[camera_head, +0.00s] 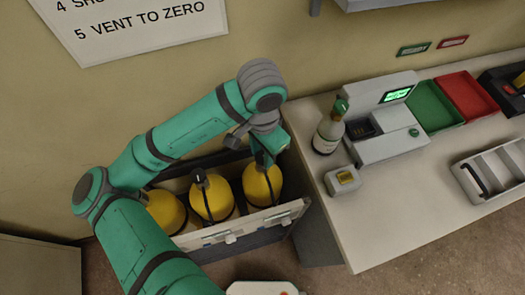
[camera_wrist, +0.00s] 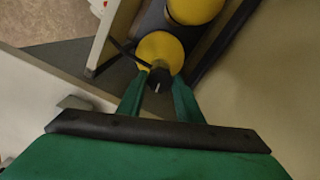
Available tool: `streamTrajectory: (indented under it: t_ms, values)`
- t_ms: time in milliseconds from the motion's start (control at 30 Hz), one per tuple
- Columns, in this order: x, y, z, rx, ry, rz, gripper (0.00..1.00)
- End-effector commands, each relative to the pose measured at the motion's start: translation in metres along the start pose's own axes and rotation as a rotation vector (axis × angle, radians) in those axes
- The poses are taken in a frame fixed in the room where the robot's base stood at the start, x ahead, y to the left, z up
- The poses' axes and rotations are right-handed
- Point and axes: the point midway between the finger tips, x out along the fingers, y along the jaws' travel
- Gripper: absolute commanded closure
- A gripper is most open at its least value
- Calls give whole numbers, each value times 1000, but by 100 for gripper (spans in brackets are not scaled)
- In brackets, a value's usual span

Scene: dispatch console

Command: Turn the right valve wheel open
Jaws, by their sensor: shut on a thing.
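Three yellow cylinders stand in a row in a low rack. The right cylinder (camera_head: 262,187) is under my gripper (camera_head: 265,158). In the wrist view its yellow top (camera_wrist: 160,48) lies just beyond my fingertips. The right valve wheel (camera_wrist: 159,81) is black with a small pale mark, and sits between my two green fingers. My gripper is shut on it. In the head view my gripper hides this wheel. The middle cylinder (camera_head: 212,201) has a dark valve on top. The left cylinder (camera_head: 166,212) is partly hidden behind my arm.
The rack's pale front rail (camera_head: 265,219) runs before the cylinders. The white counter (camera_head: 375,225) stands close on the right, with a bottle (camera_head: 327,134), a grey device (camera_head: 390,145), a green tray (camera_head: 434,108) and a red tray (camera_head: 468,97). The wall is close behind.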

Motion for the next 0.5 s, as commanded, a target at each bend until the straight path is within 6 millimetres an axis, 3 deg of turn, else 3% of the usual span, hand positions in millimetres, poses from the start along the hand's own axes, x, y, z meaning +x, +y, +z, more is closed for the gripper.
streamTrajectory:
  t_ms: [333, 367, 400, 433, 500]
  values:
    - [0, 0, -2, -4, 4, -1, 90]
    - [0, 0, -2, -4, 4, -1, 65]
    - [0, 0, -2, -4, 5, -1, 56]
    - [0, 0, -2, -4, 4, -1, 49]
    - [0, -1, -1, -5, 4, -1, 49]
